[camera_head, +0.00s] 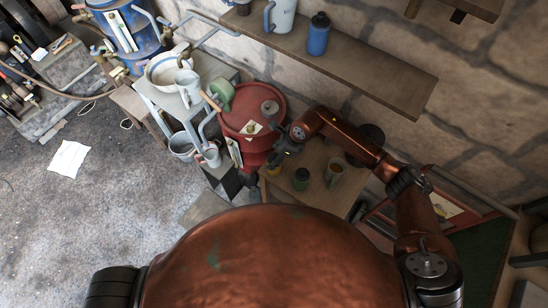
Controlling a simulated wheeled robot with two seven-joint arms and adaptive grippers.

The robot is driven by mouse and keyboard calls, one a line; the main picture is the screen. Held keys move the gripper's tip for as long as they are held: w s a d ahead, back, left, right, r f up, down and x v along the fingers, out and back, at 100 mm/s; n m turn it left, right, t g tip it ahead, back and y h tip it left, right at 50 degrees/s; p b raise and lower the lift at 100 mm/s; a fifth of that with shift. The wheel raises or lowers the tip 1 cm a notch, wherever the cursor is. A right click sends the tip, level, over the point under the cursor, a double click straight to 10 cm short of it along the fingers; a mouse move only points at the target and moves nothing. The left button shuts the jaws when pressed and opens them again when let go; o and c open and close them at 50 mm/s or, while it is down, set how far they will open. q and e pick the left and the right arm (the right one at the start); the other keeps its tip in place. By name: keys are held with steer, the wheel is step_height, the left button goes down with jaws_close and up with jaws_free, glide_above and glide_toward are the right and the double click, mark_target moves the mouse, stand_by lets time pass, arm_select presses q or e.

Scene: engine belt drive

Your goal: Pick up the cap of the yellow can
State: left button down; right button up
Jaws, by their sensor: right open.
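My right arm reaches in from the right, and its small dark gripper (282,151) is at the left end, low over the back left corner of a small wooden table (318,154). A small yellowish can (274,169) stands on the table just below the gripper in the picture. The gripper partly covers the can's top. Its cap is too small and hidden to make out, and I cannot tell whether the fingers touch it. The gripper is open. My left gripper is out of view.
A red drum (250,112) stands close behind on the left. A wall shelf (350,55) with a blue bottle (318,35) is above. Open floor lies left.

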steer(key=shift+a+f, duration=0.15)
steer(key=shift+f, duration=0.1)
steer(key=shift+c, duration=0.3)
steer(key=c, duration=0.9)
steer(key=shift+r, duration=0.15)
